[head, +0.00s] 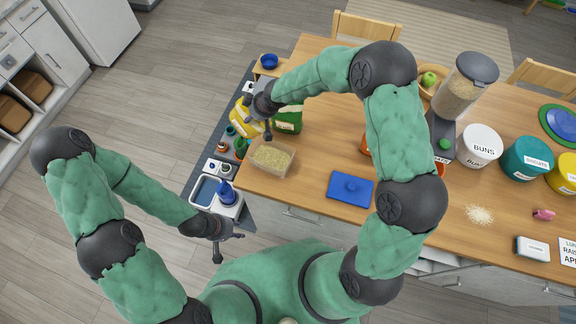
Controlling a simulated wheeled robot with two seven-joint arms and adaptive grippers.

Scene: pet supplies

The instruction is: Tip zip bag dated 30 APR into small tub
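A clear tub (288,170) of pale yellow grain stands near the table's left edge. A green bag or pack (288,120) is just behind it. A yellow item (241,112) is to the left, partly hidden by my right gripper. I cannot read a date on either. My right gripper (259,128) reaches across from the right and points down above the area behind the tub. Whether it holds anything is unclear. My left gripper (229,248) is open and empty, in front of the table's left end.
A blue lid (350,188) lies right of the tub. White (480,141) and teal (526,157) canisters, a grain dispenser (463,88) and spilled grain (479,215) are at right.

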